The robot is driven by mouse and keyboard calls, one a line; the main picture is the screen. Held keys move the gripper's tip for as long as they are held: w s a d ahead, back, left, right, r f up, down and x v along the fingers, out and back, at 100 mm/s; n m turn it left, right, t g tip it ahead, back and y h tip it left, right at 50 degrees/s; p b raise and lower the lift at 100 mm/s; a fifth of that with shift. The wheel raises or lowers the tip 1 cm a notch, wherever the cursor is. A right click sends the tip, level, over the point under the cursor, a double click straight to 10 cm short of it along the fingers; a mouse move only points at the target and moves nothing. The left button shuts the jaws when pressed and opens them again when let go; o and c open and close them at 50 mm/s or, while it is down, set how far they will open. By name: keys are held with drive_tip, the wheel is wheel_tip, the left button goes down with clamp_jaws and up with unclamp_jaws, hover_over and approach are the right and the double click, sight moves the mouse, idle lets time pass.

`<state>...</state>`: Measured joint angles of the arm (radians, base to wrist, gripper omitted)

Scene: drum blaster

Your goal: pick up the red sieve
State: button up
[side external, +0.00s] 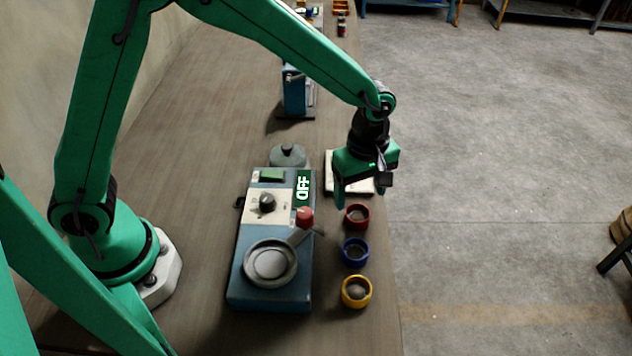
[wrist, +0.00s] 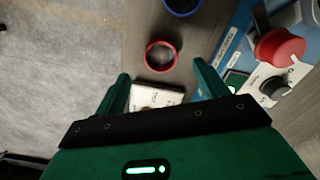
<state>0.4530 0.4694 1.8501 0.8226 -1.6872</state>
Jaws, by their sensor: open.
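The red sieve (side external: 357,216) is a small round ring on the bench, to the right of the blue machine. It is the farthest of three sieves in a row in the side view. My green gripper (side external: 355,203) is above and just beyond it, fingers pointing down, open and empty. In the wrist view the red sieve (wrist: 161,56) lies ahead of the two spread fingertips of my gripper (wrist: 160,72), roughly centred between them. The fingers do not touch it.
The blue sieve (side external: 355,251) and yellow sieve (side external: 356,291) stand nearer the camera. The blue machine (side external: 235,290) has a red knob (side external: 305,216) close to the red sieve and an "OFF" display. A white pad (side external: 333,183) lies under the gripper. The bench edge is to the right.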

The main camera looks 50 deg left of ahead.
sight(357, 217)
drive_tip(key=shift+f, duration=3.25)
drive_tip(key=c, duration=1.1)
drive_tip(key=shift+r, duration=0.2)
drive_tip(key=shift+r, duration=0.5)
drive_tip(key=r, duration=0.3)
drive_tip(key=shift+s+d+r, duration=0.1)
drive_tip(key=shift+s, duration=0.1)
drive_tip(key=s+d+r, duration=0.2)
drive_tip(key=s, duration=0.1)
drive_tip(key=s+d+r, duration=0.2)
drive_tip(key=s, duration=0.1)
drive_tip(key=s+d+r, duration=0.2)
drive_tip(key=s, duration=0.1)
drive_tip(key=shift+s+r, duration=0.2)
drive_tip(key=shift+r, duration=0.05)
